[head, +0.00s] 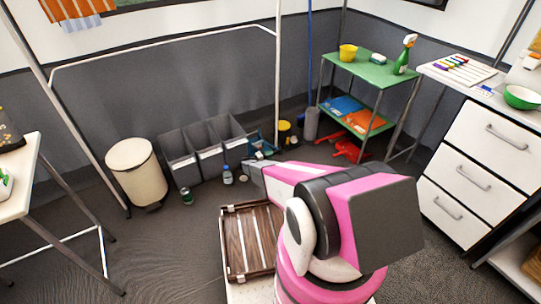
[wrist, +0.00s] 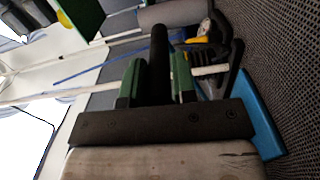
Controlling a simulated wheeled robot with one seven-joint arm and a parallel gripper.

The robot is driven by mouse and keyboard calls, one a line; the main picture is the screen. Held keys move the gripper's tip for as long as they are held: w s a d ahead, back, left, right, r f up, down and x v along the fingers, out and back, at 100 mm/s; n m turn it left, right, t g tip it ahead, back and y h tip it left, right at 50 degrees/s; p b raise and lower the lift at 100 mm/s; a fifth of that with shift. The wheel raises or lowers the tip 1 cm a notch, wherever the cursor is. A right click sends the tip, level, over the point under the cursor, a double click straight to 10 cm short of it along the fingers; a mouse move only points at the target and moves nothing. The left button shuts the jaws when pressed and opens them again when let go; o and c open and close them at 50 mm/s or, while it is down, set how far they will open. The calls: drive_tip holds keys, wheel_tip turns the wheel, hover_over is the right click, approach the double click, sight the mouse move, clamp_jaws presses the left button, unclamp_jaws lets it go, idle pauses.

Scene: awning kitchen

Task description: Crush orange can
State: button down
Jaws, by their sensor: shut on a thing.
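My gripper (wrist: 156,66) shows in the wrist view with its two green fingers closed on a black bar-shaped handle (wrist: 159,45). The handle stands between the fingers and extends beyond them. What it belongs to is partly hidden by the gripper. In the head view my pink arm reaches over the floor towards a blue object (head: 256,141) beside the grey bins, and its end hides most of the grasp. A blue flat piece (wrist: 262,135) lies at the right in the wrist view. I cannot make out an orange can in either view.
Grey bins (head: 203,147) stand by the wall, with a cream bin (head: 136,172) to their left. A small green can (head: 187,196) and a bottle (head: 227,175) stand on the floor. A green-topped shelf (head: 363,68) and white drawers (head: 487,148) are at right.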

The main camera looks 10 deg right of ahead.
drive_tip(key=shift+w+a+f, duration=0.1)
drive_tip(key=shift+w+f, duration=0.15)
drive_tip(key=shift+f, duration=0.35)
drive_tip(key=c, duration=1)
unclamp_jaws()
drive_tip(key=shift+o, duration=0.2)
drive_tip(key=shift+s+r, duration=0.1)
